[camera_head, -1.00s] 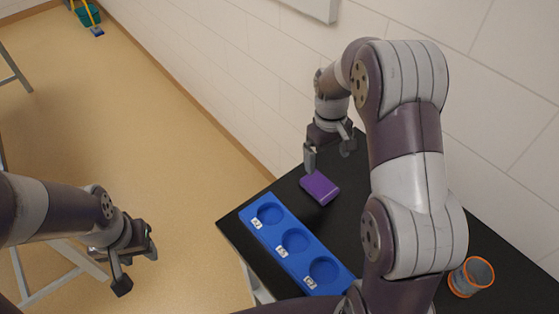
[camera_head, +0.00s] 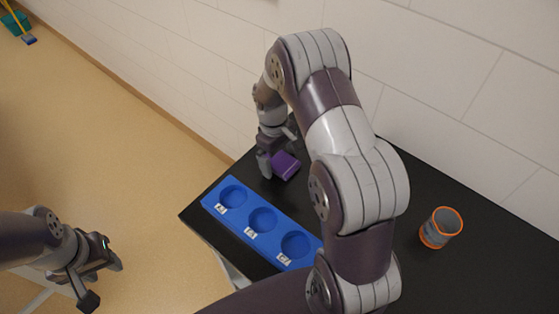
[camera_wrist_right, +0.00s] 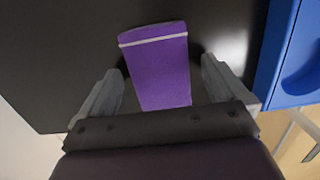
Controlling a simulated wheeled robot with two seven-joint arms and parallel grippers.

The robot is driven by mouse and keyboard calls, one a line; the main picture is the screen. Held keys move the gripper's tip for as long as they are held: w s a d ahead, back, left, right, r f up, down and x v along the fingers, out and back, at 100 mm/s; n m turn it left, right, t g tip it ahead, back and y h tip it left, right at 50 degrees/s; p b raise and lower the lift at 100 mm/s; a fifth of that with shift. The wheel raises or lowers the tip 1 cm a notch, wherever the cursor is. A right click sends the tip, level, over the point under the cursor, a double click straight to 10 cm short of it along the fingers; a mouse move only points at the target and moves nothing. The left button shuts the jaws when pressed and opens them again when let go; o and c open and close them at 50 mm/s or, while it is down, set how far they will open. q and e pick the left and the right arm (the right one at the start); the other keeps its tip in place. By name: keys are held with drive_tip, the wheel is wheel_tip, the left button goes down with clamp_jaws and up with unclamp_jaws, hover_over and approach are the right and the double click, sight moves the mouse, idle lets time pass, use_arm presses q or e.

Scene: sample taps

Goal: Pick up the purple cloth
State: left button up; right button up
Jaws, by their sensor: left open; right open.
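The purple cloth (camera_head: 287,166) is a small folded block lying on the black table near its far left corner. In the right wrist view the cloth (camera_wrist_right: 160,70) has a pale stripe near one end. My right gripper (camera_head: 276,152) is open and pointing down at the cloth. In its wrist view the two fingers (camera_wrist_right: 161,80) stand on either side of the cloth with gaps, not visibly touching it. In the head view the gripper partly hides the cloth. My left gripper (camera_head: 103,281) is open and empty over the floor, left of the table.
A blue tray (camera_head: 245,232) with three round, labelled recesses lies along the table's left edge, close to the cloth. A grey cup with orange rims (camera_head: 440,228) stands on the table's right part. The wall (camera_head: 430,75) rises behind the table (camera_head: 480,270).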

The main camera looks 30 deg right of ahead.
sight(283, 162)
drive_tip(key=c, duration=1.1)
drive_tip(key=shift+r, duration=0.1)
drive_tip(key=shift+r, duration=0.35)
drive_tip(key=r, duration=0.2)
drive_tip(key=s+r, duration=0.1)
drive_tip(key=shift+d+r+b, duration=0.3)
drive_tip(key=shift+r, duration=0.1)
drive_tip(key=s+d+r, duration=0.1)
drive_tip(key=s+r, duration=0.1)
drive_tip(key=s, duration=0.1)
drive_tip(key=s+d+r, duration=0.2)
drive_tip(key=s, duration=0.1)
drive_tip(key=s+d+r, duration=0.1)
drive_tip(key=s+r, duration=0.1)
drive_tip(key=s, duration=0.1)
drive_tip(key=shift+s+d+r+b, duration=0.15)
drive_tip(key=shift+s+d+b, duration=0.1)
drive_tip(key=shift+d+b, duration=0.05)
